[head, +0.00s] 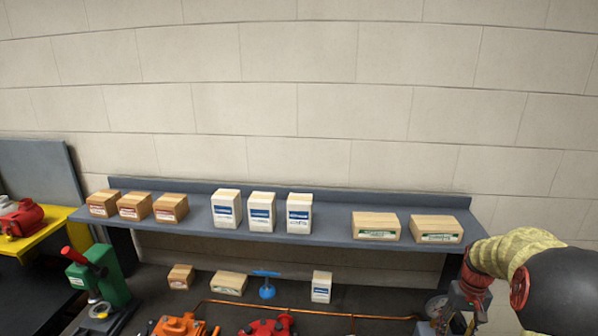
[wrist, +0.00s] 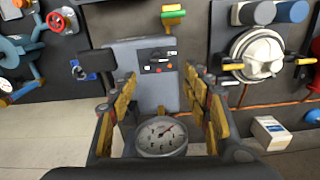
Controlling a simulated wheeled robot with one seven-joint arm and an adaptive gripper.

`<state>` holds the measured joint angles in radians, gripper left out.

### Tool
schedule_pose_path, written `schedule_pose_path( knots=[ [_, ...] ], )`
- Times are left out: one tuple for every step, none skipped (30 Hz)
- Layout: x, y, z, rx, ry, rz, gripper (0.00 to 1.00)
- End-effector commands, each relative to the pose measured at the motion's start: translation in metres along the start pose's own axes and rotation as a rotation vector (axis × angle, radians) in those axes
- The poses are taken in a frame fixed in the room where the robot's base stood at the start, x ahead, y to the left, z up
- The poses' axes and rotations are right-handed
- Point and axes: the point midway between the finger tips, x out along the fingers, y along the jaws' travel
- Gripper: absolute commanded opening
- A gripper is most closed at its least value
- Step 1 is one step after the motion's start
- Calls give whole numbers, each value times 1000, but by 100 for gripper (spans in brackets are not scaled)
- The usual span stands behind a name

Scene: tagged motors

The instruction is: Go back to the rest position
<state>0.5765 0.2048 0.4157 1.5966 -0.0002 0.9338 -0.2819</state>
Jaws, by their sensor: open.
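My gripper (wrist: 160,88) shows in the wrist view, its black and yellow fingers spread apart on the left and right. It is open. A round white-faced gauge (wrist: 160,136) with a dark needle lies low between the fingers; I cannot tell how far it is from them. Past the fingertips is a grey box (wrist: 158,60) with a dark switch panel. I cannot make out my gripper in the head view.
In the head view, a grey shelf (head: 330,238) along the block wall holds several brown and white boxes. A red motor (head: 22,217) sits on a yellow surface at left. A green machine (head: 100,272) stands below it.

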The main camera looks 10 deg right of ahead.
Motion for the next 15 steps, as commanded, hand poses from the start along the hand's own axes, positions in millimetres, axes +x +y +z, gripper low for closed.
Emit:
schedule_pose_path(
  knots=[
    [11, -5, 16, 23, -31, -9, 48],
    [13, -7, 24, 39, -41, -11, 48],
    [11, -10, 35, 59, -47, -12, 48],
    [8, -14, 43, 72, -47, -12, 48],
    [4, -19, 50, 80, -45, -11, 48],
    [0, -27, 59, 88, -40, -9, 48],
    [-3, -34, 66, 90, -36, -8, 48],
    [-6, -40, 72, 93, -32, -6, 48],
    [-11, -48, 81, 95, -22, -4, 48],
    [-14, -55, 87, 93, -15, -2, 48],
    [-17, -62, 94, 93, -7, -1, 48],
    [-22, -72, 103, 88, 8, 2, 48],
    [-25, -79, 111, 84, 19, 3, 48],
    [-28, -87, 118, 81, 31, 5, 48],
    [-32, -97, 129, 71, 49, 6, 48]
  ],
)
